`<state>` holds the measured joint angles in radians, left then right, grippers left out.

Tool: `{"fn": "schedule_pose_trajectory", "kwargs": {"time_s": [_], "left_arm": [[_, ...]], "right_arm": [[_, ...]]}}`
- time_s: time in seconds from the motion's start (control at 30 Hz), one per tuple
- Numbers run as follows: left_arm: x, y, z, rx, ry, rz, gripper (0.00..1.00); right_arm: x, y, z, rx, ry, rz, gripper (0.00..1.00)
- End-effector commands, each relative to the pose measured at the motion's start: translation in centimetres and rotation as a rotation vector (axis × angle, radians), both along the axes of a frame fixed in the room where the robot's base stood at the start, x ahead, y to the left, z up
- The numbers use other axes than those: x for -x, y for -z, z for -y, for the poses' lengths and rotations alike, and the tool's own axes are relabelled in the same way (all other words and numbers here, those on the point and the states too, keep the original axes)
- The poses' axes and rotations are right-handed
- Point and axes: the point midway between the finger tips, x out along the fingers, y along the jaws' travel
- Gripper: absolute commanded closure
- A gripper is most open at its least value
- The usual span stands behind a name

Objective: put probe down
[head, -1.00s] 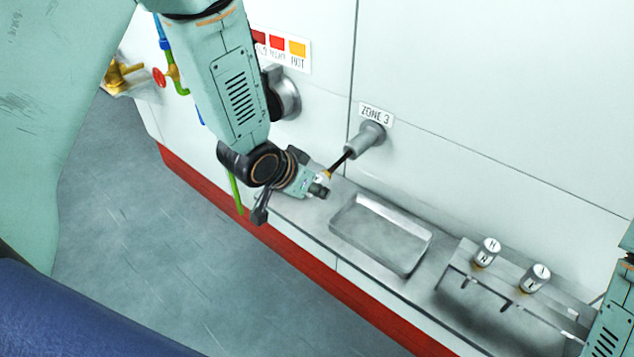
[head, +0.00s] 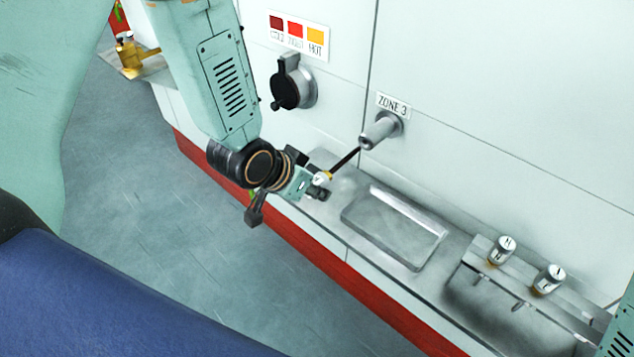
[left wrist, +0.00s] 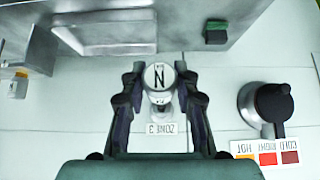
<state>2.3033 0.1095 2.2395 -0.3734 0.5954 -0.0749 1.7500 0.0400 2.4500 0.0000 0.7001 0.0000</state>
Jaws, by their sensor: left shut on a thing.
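My left gripper (head: 318,184) is shut on the probe. The probe has a white head with a yellow band (head: 324,177) and a thin black rod (head: 345,160). Its rod points up and right to the mouth of the grey ZONE 3 port (head: 383,130); I cannot tell if the tip is still inside. In the left wrist view the probe's round end cap, marked N (left wrist: 159,75), sits between the two fingers and partly covers the port (left wrist: 161,103). My right gripper is out of view.
A shallow metal tray (head: 352,216) lies on the counter. Right of it, a metal rack (head: 483,243) holds two capped cylinders (head: 502,250) (head: 549,279). A dial with a black lever (head: 288,88) is on the wall. A dark block with green (left wrist: 216,32) shows in the left wrist view.

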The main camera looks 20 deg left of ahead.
Motion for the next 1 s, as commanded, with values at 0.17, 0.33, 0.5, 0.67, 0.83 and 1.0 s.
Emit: {"fn": "schedule_pose_trajectory", "kwargs": {"time_s": [0.17,0.33,0.5,0.67,0.83,1.0], "left_arm": [[0.5,0.0,-0.2,0.002,-0.002,0.001,0.98],[0.6,0.0,-0.2,0.001,-0.001,0.002,0.98],[0.6,0.0,-0.2,0.001,0.001,0.001,0.98],[3.2,1.4,0.1,0.005,0.051,-0.007,0.98],[4.7,3.7,0.5,0.003,0.092,0.001,0.98],[5.8,5.4,0.8,0.002,0.119,0.001,0.98]], "right_arm": [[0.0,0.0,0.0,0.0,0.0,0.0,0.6],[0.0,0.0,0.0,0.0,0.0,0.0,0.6],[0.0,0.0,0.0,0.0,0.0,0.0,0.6],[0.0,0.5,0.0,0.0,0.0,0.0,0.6],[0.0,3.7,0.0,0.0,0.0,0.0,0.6],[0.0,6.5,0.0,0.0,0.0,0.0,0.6]]}}
